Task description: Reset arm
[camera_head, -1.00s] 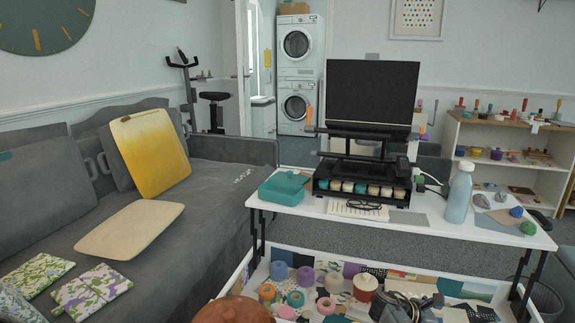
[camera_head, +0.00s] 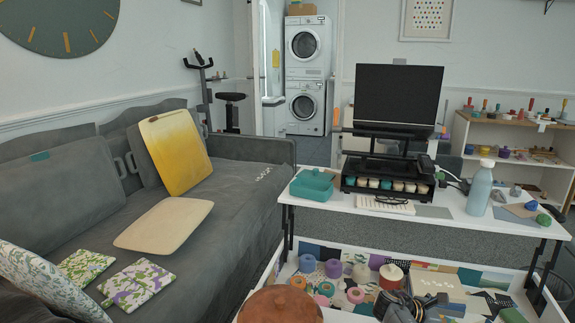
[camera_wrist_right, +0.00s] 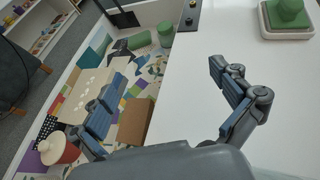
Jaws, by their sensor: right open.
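My right gripper (camera_head: 412,306) is at the bottom of the head view, over the low craft tray. In the right wrist view its two blue-padded fingers (camera_wrist_right: 168,98) are wide apart with nothing between them. One finger is over the patterned craft items and the other is over a white surface (camera_wrist_right: 190,65). My left gripper is in neither current view.
A low white tray (camera_head: 258,278) holds tape rolls and a red-and-cream jar (camera_head: 391,276). A brown lidded pot (camera_head: 280,306) stands close in front.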

